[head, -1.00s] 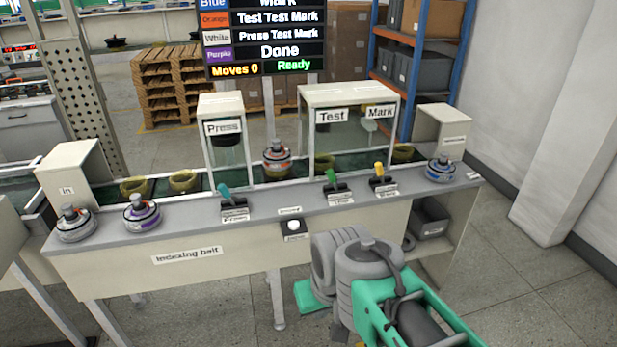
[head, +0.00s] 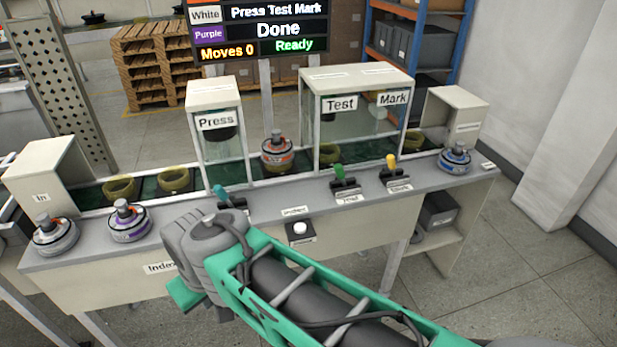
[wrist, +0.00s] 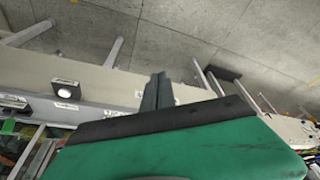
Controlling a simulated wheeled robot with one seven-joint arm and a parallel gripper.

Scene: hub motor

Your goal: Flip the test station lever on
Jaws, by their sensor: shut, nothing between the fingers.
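The test lever (head: 340,173) has a green handle on a black base and stands on the belt's grey front ledge, below the case labelled Test (head: 341,104). Its handle leans slightly left and back. A teal lever (head: 220,192) stands to its left below the Press case, and a yellow lever (head: 391,161) stands to its right. My gripper is low in front of the belt, left of the test lever and apart from it. In the wrist view its dark fingers (wrist: 157,92) are together and empty. The fingertips are hidden in the head view.
A white push button (head: 300,228) sits on the front panel. A purple-marked hub motor (head: 129,222) and another stand at the left of the ledge, and one (head: 454,158) at the right. An orange-marked motor (head: 277,155) is on the belt. The screen (head: 262,32) reads Moves 0, Ready.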

